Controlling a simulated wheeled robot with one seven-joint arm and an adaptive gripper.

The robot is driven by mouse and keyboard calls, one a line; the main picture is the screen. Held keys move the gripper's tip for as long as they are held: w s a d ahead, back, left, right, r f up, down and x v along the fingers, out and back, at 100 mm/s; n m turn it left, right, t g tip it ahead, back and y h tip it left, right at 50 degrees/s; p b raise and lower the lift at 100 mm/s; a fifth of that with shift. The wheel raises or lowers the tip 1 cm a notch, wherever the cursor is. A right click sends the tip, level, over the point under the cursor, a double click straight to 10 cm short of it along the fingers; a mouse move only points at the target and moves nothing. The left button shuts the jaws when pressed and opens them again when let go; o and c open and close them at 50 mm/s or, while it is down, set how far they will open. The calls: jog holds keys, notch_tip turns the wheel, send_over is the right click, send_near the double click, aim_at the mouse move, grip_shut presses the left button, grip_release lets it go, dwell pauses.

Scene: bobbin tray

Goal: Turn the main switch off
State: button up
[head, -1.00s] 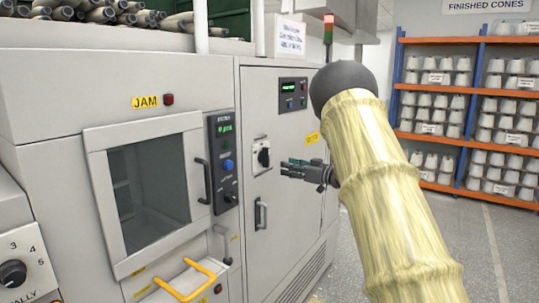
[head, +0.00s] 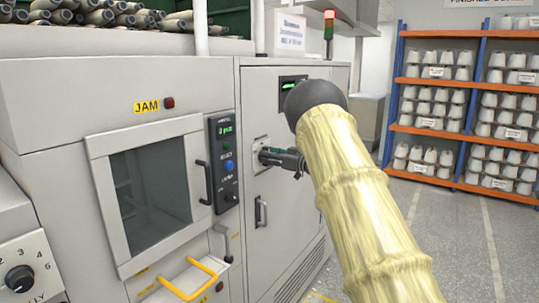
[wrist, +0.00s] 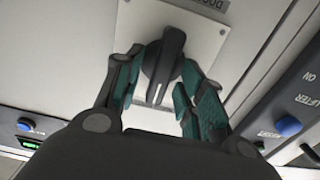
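The main switch is a black rotary knob with a white mark (wrist: 165,62) on a light square plate (wrist: 205,45) on the grey cabinet door. In the head view my gripper (head: 268,156) is at this switch plate (head: 259,143) and mostly hides the knob. In the wrist view my gripper (wrist: 160,68) has one teal-padded finger on each side of the knob. The fingers stand apart, with a narrow gap at the left one. The right finger is very near the knob, and I cannot tell whether it touches. The knob's white mark points toward my palm in the wrist view.
A door handle (head: 261,213) is below the switch. A control panel with a blue button (head: 228,166) and a window door (head: 150,190) are to the left. A small display (head: 290,86) is above. Open floor (head: 440,235) lies to the right, before shelves of cones (head: 468,105).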

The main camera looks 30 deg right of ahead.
jog(key=shift+w+a, duration=0.1)
jog(key=shift+w, duration=0.05)
grip_shut()
jog(key=shift+f+n+b, duration=0.1)
jog(key=shift+n+b, duration=0.3)
jog(key=shift+b, duration=0.1)
jog(key=n+b, duration=0.5)
jog(key=b, duration=0.1)
jog(key=n+b, duration=1.2)
jog(key=b, duration=0.1)
jog(key=shift+s+a+f, duration=0.2)
jog(key=shift+a+f, duration=0.15)
jog(key=shift+f, duration=0.05)
